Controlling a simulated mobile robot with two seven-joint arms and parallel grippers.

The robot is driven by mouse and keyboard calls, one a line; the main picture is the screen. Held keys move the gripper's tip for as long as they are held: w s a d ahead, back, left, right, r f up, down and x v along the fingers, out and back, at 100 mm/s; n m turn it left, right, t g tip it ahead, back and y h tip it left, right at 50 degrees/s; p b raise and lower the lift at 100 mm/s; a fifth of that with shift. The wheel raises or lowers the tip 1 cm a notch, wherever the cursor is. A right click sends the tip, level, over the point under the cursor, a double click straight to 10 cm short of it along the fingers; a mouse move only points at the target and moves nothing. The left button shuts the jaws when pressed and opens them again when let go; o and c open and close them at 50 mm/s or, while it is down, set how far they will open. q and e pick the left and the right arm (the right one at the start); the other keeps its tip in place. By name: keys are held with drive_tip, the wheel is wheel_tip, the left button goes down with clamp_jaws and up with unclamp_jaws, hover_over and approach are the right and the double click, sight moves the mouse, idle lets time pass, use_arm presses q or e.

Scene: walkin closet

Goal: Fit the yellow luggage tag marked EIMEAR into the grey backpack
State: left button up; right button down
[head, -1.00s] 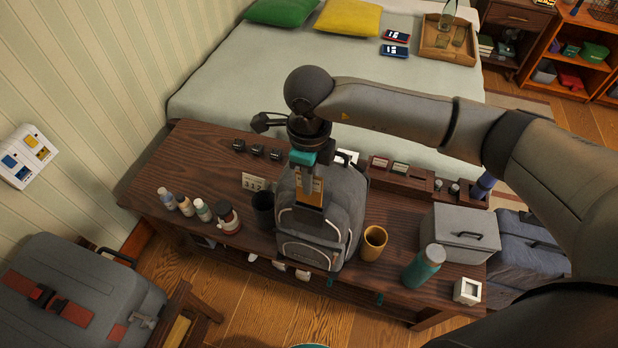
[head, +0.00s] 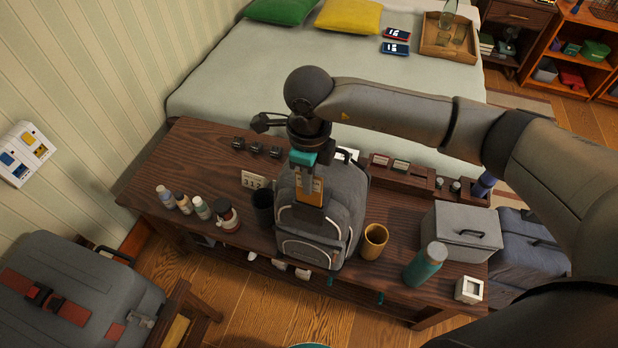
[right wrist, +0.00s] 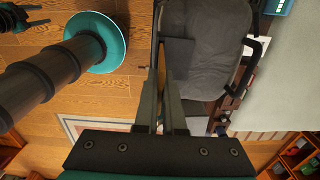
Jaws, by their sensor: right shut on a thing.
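The grey backpack (head: 350,192) stands upright on the dark wooden bench. On its front is a dark flat pocket or sleeve (head: 310,217). My right gripper (head: 309,185) points down at the front of the backpack and is shut on the yellow luggage tag (head: 317,197). The tag's lower end meets the top of the dark sleeve; how far it is inside is hidden. I cannot read its marking. In the right wrist view the tag (right wrist: 161,62) shows edge-on between the fingers, beside the backpack (right wrist: 212,60).
On the bench (head: 190,150), a dark cup (head: 263,207) and several small bottles stand left of the backpack. A yellow-brown mug (head: 374,242), teal bottle (head: 425,264) and grey box (head: 461,231) stand right. A number card (head: 253,181) is close to the backpack's left side.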

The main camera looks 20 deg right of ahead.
sight(309, 203)
drive_tip(key=shift+f+b, duration=2.5)
drive_tip(key=shift+f, duration=0.25)
idle(1.2)
drive_tip(key=c, duration=0.5)
unclamp_jaws()
drive_tip(key=shift+c, duration=0.2)
drive_tip(key=shift+r, duration=0.1)
drive_tip(key=shift+r+p, duration=2.85)
drive_tip(key=shift+r, duration=1.1)
